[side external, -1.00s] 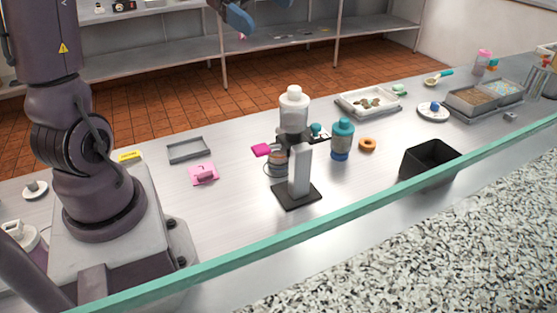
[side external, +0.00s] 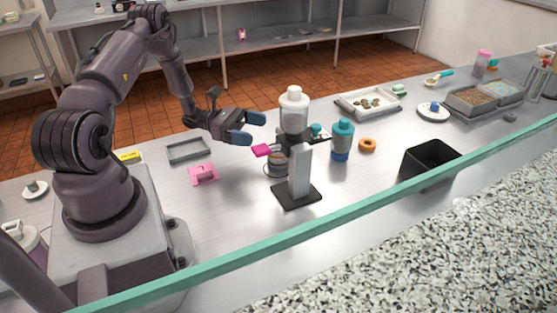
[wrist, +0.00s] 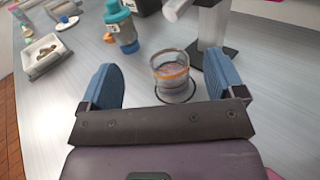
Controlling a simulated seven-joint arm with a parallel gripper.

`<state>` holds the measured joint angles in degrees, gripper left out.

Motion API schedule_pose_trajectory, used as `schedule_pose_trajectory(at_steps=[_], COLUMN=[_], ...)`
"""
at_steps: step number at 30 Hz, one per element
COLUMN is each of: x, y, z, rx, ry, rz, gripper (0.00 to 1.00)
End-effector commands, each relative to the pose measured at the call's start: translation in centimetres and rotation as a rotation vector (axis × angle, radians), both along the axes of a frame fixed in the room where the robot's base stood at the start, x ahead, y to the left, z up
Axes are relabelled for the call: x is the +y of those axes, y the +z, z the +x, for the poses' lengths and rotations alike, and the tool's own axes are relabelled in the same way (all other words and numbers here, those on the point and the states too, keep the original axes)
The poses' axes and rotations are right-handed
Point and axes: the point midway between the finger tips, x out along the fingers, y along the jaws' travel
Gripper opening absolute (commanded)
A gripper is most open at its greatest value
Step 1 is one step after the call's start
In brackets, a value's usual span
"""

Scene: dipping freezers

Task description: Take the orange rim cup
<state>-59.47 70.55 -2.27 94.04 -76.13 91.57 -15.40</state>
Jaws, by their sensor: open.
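The orange rim cup (wrist: 172,74) is a clear cup with an orange band at its rim. In the wrist view it stands upright on a dark round base, ahead of my gripper (wrist: 166,85) and between its two blue fingers, slightly right of centre. In the side view the cup (side external: 277,163) is under the dispenser and partly hidden by the dispenser's grey post. My gripper (side external: 247,128) is open and empty, to the left of the cup and a little above it, apart from it.
The dispenser with a white-capped bottle (side external: 294,110) and pink handle (side external: 261,150) stands over the cup. A teal-capped bottle (side external: 342,140), an orange ring (side external: 367,145) and a black bin (side external: 430,160) are to the right. A pink holder (side external: 203,174) and grey tray (side external: 188,151) are left.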

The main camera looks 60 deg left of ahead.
Motion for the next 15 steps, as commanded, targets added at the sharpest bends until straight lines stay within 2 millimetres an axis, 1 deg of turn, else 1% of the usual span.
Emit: schedule_pose_trajectory(at_steps=[1, 3, 6, 10, 15], x=[-0.1, -0.1, 0.0, -0.5, -1.8], y=[-1.7, -3.2, -4.4, -4.9, -4.8], z=[0.0, 0.0, 0.0, 0.5, 1.7], rx=[0.003, 0.001, -0.001, -0.001, 0.000], ry=[-0.001, -0.001, -0.001, -0.002, -0.003], rz=[-0.004, -0.002, -0.002, -0.001, -0.003], gripper=[0.88, 0.88, 0.88, 0.88, 0.88])
